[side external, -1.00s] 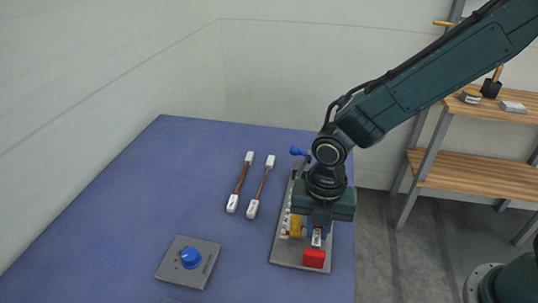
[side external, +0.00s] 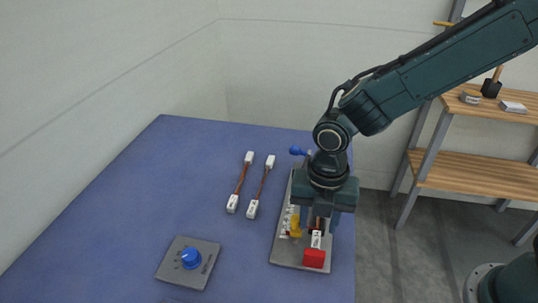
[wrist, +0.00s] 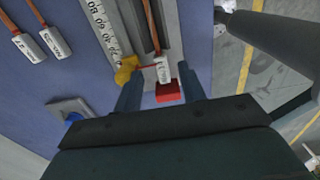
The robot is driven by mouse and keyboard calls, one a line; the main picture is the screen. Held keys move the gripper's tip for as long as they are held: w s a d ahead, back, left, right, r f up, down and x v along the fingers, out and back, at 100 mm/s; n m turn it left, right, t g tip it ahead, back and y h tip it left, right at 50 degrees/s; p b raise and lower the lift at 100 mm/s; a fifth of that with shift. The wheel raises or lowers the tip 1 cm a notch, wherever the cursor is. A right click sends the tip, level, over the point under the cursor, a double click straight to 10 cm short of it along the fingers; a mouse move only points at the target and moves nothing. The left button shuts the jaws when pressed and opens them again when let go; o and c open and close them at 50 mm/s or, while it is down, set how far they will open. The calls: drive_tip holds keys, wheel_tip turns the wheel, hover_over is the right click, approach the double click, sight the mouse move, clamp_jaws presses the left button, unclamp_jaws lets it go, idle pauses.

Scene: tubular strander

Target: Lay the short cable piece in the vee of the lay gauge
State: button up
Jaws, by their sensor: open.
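The lay gauge (side external: 288,255) is a grey plate with a ruled scale (wrist: 101,22), a yellow slider (wrist: 126,69) and a red end block (side external: 314,258). A short copper-coloured cable piece (wrist: 154,27) with a white tagged end (side external: 316,240) lies along the gauge's channel, that end close to the red block. Its far end is out of the wrist view and hidden by my arm in the side view. My gripper (wrist: 160,85) is open above the gauge, one finger on each side of the cable piece, apart from it.
Two more cable pieces with white tagged ends, one left (side external: 240,180) and one right (side external: 263,183), lie on the blue table left of the gauge. A grey box with a blue knob (side external: 190,258) stands at the front. A blue-knobbed part (side external: 297,150) rises at the gauge's far end.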

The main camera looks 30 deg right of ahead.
wheel_tip(320, 180, up, 11)
drive_tip(key=shift+r, duration=0.2)
idle(0.3)
drive_tip(key=shift+s+d, duration=0.1)
drive_tip(key=s+d+r+m+t, duration=0.2)
drive_tip(key=s+d+m, duration=0.5)
drive_tip(key=m, duration=0.6)
drive_tip(key=s+d+r+m+t, duration=0.3)
drive_tip(key=s+d+m, duration=0.4)
drive_tip(key=d+m, duration=0.5)
drive_tip(key=shift+s+r+m+t, duration=0.2)
drive_tip(key=shift+r+m+t, duration=0.1)
drive_tip(key=shift+r+m, duration=0.65)
